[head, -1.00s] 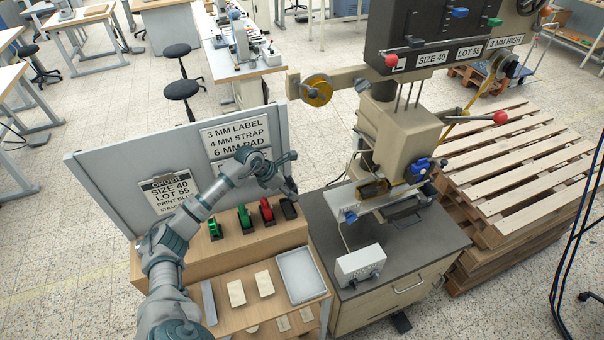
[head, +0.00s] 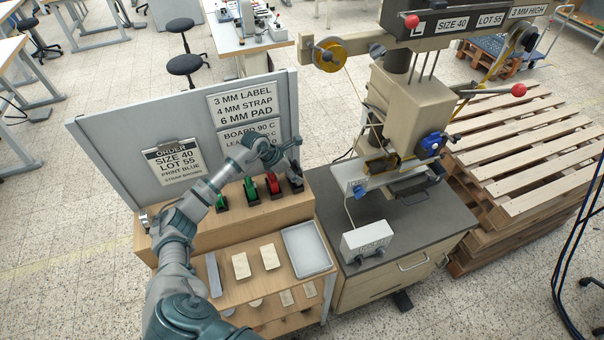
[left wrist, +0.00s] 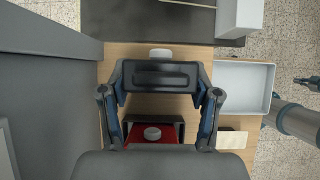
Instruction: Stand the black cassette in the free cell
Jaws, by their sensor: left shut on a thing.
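The black cassette (head: 297,184) is at the right end of the row on the wooden shelf, just right of the red cassette (head: 273,184). My left gripper (head: 294,168) comes down on it from above and is shut on it. In the left wrist view the black cassette (left wrist: 160,76) lies between the two fingers of my left gripper (left wrist: 160,98). The red cassette (left wrist: 138,133) shows below it there, partly hidden by the gripper body. I cannot tell whether the black cassette touches the shelf. The free cell is not clearly visible.
Green cassettes (head: 221,201) stand left of the red one. A grey board (head: 130,160) with signs rises behind the shelf. A pale tray (head: 306,250) lies on the lower shelf. The stamping press (head: 411,110) and a control box (head: 366,241) stand at the right.

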